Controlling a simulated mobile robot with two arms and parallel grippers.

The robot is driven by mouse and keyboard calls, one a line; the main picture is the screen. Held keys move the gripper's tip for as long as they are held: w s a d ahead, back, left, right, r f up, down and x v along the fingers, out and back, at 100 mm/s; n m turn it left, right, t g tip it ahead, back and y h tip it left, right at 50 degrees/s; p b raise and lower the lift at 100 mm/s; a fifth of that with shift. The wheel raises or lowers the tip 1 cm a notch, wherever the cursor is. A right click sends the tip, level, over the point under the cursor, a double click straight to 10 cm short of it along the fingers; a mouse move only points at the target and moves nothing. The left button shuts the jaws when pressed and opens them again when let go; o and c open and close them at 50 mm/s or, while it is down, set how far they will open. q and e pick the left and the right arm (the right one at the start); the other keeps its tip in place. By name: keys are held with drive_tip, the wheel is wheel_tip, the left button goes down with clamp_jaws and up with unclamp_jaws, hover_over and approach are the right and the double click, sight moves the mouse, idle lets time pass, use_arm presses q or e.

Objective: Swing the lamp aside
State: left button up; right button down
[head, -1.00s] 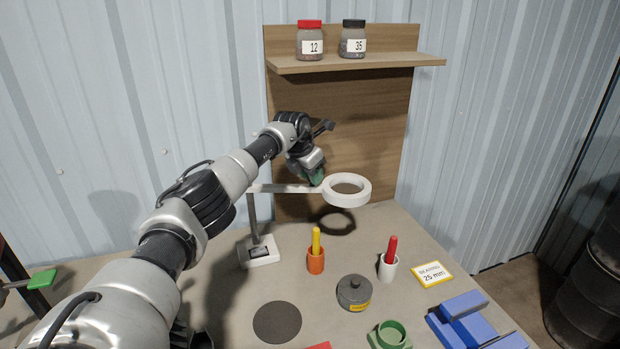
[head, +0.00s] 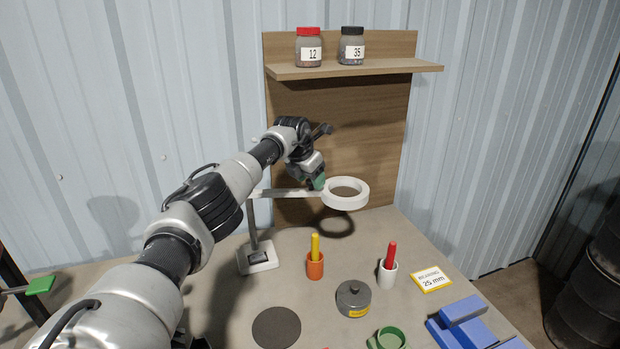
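The white ring lamp (head: 345,201) stands on a square white base (head: 258,258) with an upright post. Its thin arm (head: 285,193) reaches right from the post, and the ring head hangs over the back of the bench. My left gripper (head: 318,184), with green fingertips, points down at the lamp arm just left of the ring. The fingertips are at or touching the arm; whether they are closed around it cannot be told. My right gripper is out of view.
A shelf (head: 400,69) holds two jars.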

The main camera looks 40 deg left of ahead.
use_arm(q)
drive_tip(key=shift+a+r, duration=0.1)
drive_tip(key=shift+r, duration=0.15)
drive_tip(key=b+v, duration=0.2)
drive_tip(key=v, duration=0.8)
drive_tip(key=shift+r+b, duration=0.15)
drive_tip(key=shift+b, duration=0.25)
drive_tip(key=shift+s, duration=0.1)
